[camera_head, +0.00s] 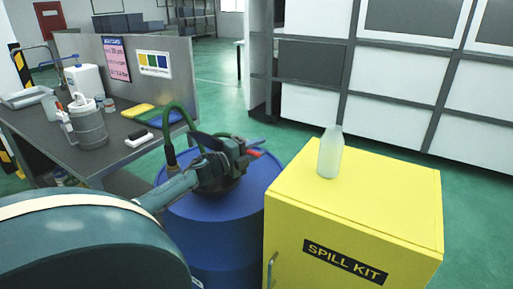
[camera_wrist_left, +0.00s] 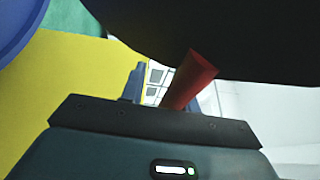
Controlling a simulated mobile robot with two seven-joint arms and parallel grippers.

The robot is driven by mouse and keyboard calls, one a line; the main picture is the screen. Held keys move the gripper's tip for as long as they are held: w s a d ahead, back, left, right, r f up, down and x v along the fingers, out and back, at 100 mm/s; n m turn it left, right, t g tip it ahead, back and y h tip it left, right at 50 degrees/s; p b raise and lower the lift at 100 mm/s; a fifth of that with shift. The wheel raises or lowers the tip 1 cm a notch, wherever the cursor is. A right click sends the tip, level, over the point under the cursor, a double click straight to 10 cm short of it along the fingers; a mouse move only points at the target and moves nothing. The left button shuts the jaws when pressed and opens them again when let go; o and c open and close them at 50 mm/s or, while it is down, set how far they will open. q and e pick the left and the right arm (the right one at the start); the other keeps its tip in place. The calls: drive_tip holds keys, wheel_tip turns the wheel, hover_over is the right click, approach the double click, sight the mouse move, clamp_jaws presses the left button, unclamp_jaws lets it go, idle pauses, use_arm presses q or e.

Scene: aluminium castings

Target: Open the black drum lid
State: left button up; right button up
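The blue drum (camera_head: 217,208) stands left of the yellow cabinet. A dark round fitting, which seems to be the black drum lid (camera_head: 222,184), sits on its top, partly hidden by my left arm. My left gripper (camera_head: 251,149) is over the drum top, beside a red handle (camera_head: 254,154). In the left wrist view the black lid (camera_wrist_left: 225,40) fills the upper part, and the red handle (camera_wrist_left: 190,80) slants down from it in front of my fingers. One finger shows left of the handle, with a gap beside it; the other is mostly hidden. My right gripper is out of view.
A yellow spill-kit cabinet (camera_head: 355,200) with a pale bottle (camera_head: 330,153) on top stands close right of the drum. A grey workbench (camera_head: 115,150) with a jug and small items is at the left. Green hose loops behind the gripper. Green floor is open behind.

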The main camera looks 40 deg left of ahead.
use_arm(q)
drive_tip(key=shift+o, duration=0.4)
drive_tip(key=shift+r, duration=0.2)
drive_tip(key=shift+f, duration=0.1)
drive_tip(key=s+r+p, duration=0.2)
drive_tip(key=p, duration=0.1)
drive_tip(key=s+a+r+p, duration=0.1)
drive_tip(key=shift+s+a+r+p, duration=0.1)
drive_tip(key=shift+s+r+p, duration=0.1)
drive_tip(key=shift+s+p, duration=0.1)
drive_tip(key=s+a+r+p, duration=0.1)
drive_tip(key=s+a+r, duration=0.1)
drive_tip(key=s+r, duration=0.3)
drive_tip(key=shift+s+r, duration=0.25)
drive_tip(key=shift+s, duration=1.45)
